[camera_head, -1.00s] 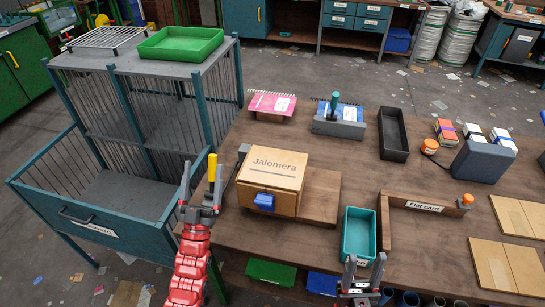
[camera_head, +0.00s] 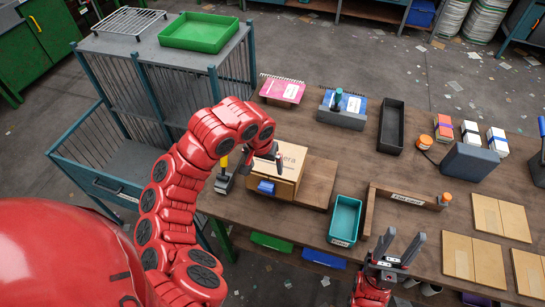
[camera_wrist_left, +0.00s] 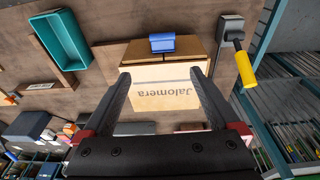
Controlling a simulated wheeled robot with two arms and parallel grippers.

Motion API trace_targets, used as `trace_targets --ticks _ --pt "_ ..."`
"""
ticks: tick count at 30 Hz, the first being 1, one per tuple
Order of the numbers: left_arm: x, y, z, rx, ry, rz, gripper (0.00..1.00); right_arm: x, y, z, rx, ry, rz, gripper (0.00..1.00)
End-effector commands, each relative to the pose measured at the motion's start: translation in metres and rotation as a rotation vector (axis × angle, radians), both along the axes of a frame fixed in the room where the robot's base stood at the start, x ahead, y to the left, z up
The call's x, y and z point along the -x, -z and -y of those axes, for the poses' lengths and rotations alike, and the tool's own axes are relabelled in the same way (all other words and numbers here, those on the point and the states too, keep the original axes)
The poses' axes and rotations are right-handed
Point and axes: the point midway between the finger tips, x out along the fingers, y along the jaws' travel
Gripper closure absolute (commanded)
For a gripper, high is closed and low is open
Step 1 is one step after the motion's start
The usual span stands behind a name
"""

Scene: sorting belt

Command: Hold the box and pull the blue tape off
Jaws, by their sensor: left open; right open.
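The cardboard box (camera_head: 286,186) marked Jalomera sits on a wooden block at the left of the table, partly hidden by my left arm. The blue tape (camera_head: 265,187) sticks on its front face. In the left wrist view, the box (camera_wrist_left: 160,74) lies beyond the fingers and the blue tape (camera_wrist_left: 162,43) is on its far side. My left gripper (camera_head: 263,158) is open above the box, its fingers (camera_wrist_left: 162,92) appearing either side of it; contact cannot be told. My right gripper (camera_head: 401,243) is open and empty at the table's front edge, right of the teal bin.
A teal bin (camera_head: 345,220) and a wooden Flat card corner (camera_head: 408,199) lie to the right.

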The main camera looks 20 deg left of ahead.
Motion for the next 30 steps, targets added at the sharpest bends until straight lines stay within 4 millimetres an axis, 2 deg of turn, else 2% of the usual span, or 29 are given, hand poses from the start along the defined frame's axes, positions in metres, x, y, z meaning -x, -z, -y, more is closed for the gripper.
trace_targets --ticks 2,5,10,22,24,30 --pt "0.007 -0.005 -0.004 -0.022 -0.001 -0.027 0.05 0.000 -0.003 0.000 0.000 0.000 0.000 0.50" --pt "0.010 0.003 -0.006 -0.030 -0.001 -0.043 0.05 0.000 0.002 0.000 0.000 0.000 0.000 0.50" --pt "0.006 0.032 -0.005 -0.027 -0.001 -0.042 0.05 0.000 0.017 0.000 0.000 0.000 0.000 0.50" --pt "-0.007 0.116 -0.004 -0.024 -0.002 -0.041 0.05 0.000 0.032 0.000 0.000 0.000 0.000 0.50" --pt "-0.008 0.124 -0.003 -0.026 0.001 -0.046 0.05 0.000 0.022 0.000 0.000 0.000 0.000 0.50" --pt "-0.014 0.152 -0.003 -0.025 -0.001 -0.043 0.05 0.000 0.014 0.000 0.000 0.000 0.000 0.50"
